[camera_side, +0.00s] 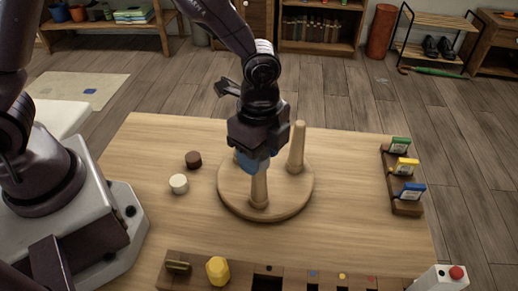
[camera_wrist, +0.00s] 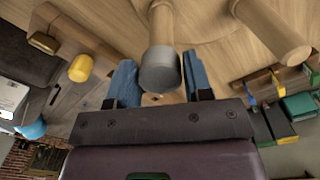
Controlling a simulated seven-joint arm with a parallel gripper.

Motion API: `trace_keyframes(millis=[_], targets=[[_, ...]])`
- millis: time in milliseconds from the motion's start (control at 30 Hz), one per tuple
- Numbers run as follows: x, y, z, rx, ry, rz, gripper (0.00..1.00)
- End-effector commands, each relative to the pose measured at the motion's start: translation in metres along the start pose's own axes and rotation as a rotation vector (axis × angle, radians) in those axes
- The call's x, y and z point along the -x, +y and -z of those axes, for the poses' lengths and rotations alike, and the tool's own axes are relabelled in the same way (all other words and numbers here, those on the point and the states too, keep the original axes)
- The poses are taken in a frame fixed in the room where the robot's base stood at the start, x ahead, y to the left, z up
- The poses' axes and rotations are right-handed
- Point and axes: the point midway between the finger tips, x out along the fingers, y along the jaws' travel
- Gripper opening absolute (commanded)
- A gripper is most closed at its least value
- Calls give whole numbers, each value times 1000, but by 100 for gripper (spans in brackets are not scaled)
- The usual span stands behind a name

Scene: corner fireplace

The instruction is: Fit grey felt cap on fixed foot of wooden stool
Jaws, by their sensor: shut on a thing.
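The wooden stool lies upside down on the table, its round seat (camera_side: 228,195) flat and its legs pointing up. My gripper (camera_side: 253,163), with blue fingers, is over the stool and partly hides its legs. In the wrist view my gripper (camera_wrist: 160,78) is shut on the grey felt cap (camera_wrist: 160,76), one finger on each side. The cap lines up with the end of a wooden leg (camera_wrist: 161,25) and appears to be at its foot; how far it is seated cannot be told. The cap is hidden in the side view. Another leg (camera_side: 297,148) stands bare at right.
A brown round piece (camera_side: 193,159) and a cream one (camera_side: 179,184) lie left of the stool. A rack (camera_side: 404,205) with coloured boxes stands at right. A wooden strip with a yellow knob (camera_side: 217,270) runs along the front edge, beside a red button (camera_side: 456,273).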

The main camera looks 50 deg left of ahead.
Motion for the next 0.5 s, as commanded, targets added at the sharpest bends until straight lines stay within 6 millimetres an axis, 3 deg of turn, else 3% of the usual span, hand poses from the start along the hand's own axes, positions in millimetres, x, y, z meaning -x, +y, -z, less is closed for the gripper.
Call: trace_keyframes(millis=[400, 433, 500], targets=[[-7, 0, 0, 0, 0, -1, 27], [-6, 0, 0, 0, 0, 0, 53], [-6, 0, 0, 0, 0, 0, 69]])
